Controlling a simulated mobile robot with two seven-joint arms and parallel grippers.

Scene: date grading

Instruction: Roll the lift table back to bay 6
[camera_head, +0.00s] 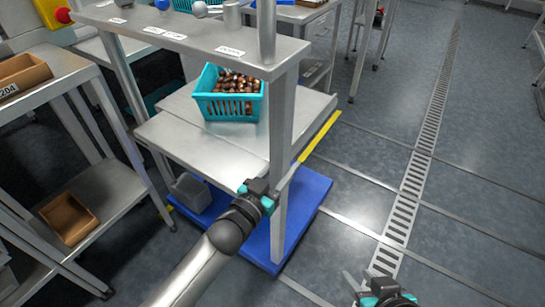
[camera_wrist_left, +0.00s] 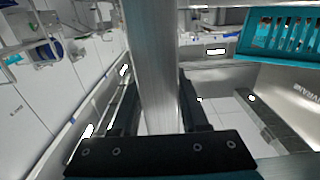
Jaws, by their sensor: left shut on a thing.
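The steel lift table (camera_head: 205,155) stands at the centre of the head view, with a teal basket (camera_head: 222,107) full of brown dates on its deck. A blue base (camera_head: 310,197) shows low down beneath it. My left gripper (camera_head: 272,188) is shut on an upright steel post (camera_head: 284,150) at the near right corner. The left wrist view shows this post (camera_wrist_left: 155,75) between the dark fingers, with the teal basket (camera_wrist_left: 275,38) at upper right. My right gripper (camera_head: 375,283) is low in the head view, partly cut off, over the floor; its jaw state is unclear.
A steel rack (camera_head: 105,190) with brown trays stands close on the left. A labelled upper shelf (camera_head: 190,35) spans above the deck. A yellow floor strip (camera_head: 320,136) runs along the right side. The grey floor around the drain grate (camera_head: 415,180) is clear.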

